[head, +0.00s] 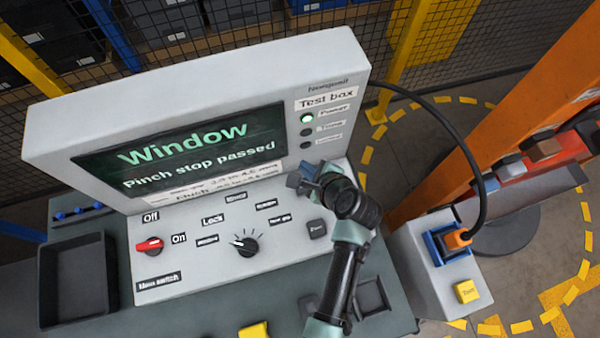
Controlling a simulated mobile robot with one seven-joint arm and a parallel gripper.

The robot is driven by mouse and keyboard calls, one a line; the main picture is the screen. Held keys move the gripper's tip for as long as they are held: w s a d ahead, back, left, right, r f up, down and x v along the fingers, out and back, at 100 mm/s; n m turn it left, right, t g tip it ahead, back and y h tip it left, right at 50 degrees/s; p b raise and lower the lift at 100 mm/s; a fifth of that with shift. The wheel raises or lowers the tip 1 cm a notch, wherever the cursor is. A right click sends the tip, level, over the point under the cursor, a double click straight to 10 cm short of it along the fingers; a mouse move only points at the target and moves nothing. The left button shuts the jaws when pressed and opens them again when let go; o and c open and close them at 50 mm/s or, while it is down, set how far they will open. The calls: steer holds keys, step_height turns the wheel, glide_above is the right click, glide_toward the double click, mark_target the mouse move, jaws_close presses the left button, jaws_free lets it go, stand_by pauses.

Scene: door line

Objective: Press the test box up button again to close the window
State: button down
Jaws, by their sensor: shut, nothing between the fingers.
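The test box (190,92) is a pale console whose screen (185,150) reads "Window" and "Pinch stop passed". Its sloped panel carries a red main switch (150,245) turned toward "On", a black selector knob (245,245) and a dark square button (317,229) with a label too small to read surely. My gripper (304,180) is shut and empty over the upper right of this panel. It covers the spot above the dark button, so I cannot see the up button or tell whether the fingers touch it. The window itself is not identifiable in view.
A dark empty tray (78,275) stands left of the panel. A black cable (478,170) runs from the test box to an orange plug (458,237) on a pale stand at right. That stand has a yellow button (467,291). Mesh fencing stands behind.

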steer(key=shift+f, duration=0.1)
steer(key=b, duration=0.8)
glide_above(306, 180)
steer(key=s, duration=0.2)
step_height(306, 180, down, 7)
steer(key=shift+s+f, duration=0.1)
steer(key=shift+s, duration=0.05)
steer(key=shift+f+b, duration=0.4)
steer(key=shift+f, duration=0.3)
steer(key=shift+f, duration=0.15)
stand_by(0.8)
steer(key=shift+f, duration=0.25)
